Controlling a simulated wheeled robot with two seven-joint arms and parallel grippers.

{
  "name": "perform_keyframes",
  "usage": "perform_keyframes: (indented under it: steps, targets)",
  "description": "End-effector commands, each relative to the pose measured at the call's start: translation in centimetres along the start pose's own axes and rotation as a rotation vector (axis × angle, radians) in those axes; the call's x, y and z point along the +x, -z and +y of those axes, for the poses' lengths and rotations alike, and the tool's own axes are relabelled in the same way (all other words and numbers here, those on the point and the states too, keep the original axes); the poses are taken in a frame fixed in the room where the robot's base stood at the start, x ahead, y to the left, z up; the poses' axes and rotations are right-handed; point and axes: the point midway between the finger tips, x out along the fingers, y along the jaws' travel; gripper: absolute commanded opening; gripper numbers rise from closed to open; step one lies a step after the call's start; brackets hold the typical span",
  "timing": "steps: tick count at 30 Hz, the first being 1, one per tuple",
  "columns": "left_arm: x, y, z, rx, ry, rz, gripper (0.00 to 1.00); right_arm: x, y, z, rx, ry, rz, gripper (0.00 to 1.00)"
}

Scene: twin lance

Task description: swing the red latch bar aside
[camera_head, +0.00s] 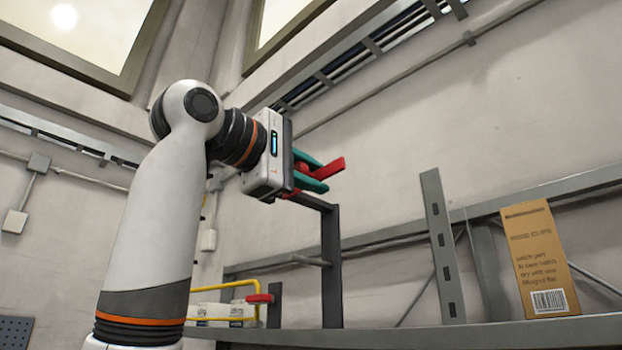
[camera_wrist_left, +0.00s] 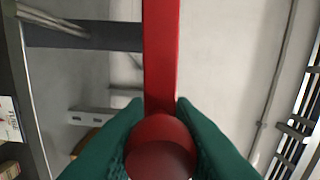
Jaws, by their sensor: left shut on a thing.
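The red latch bar (camera_head: 330,168) shows in the head view at the top of a dark grey post (camera_head: 331,265). My left gripper (camera_head: 312,176) is there, its teal fingers on either side of the bar's red part. In the left wrist view the red bar (camera_wrist_left: 161,55) runs up from a round red knob (camera_wrist_left: 160,148). The teal fingers (camera_wrist_left: 160,125) are closed around this knob. The gripper's body hides part of the bar in the head view. My right gripper is in neither view.
A grey shelf (camera_head: 470,336) runs along the lower right, with a tall brown labelled box (camera_head: 540,260) on it. A slotted grey upright (camera_head: 443,245) stands left of the box. A yellow rail (camera_head: 222,287), white boxes (camera_head: 222,311) and a small red piece (camera_head: 260,298) are lower left.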

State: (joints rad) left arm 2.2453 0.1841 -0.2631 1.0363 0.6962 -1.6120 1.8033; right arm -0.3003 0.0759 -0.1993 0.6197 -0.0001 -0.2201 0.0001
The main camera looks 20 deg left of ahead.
Motion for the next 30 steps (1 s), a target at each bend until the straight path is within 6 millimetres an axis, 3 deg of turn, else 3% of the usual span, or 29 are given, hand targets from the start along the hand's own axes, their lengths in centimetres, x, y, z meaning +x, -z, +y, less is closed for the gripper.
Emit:
perform_keyframes:
  steps: [16,17,21,30]
  targets:
    - [-0.08,-0.03,-0.31,-0.026,0.004,-0.001,0.00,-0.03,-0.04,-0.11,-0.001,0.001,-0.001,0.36]
    - [-0.08,-0.04,-0.31,-0.026,0.004,-0.001,0.24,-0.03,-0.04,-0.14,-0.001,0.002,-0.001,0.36]
    - [-0.07,-0.03,-0.28,-0.026,0.003,0.000,0.45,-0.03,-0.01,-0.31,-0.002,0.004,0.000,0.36]
    - [-0.23,0.00,-0.17,-0.025,0.002,0.000,0.45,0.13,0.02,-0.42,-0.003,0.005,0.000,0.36]
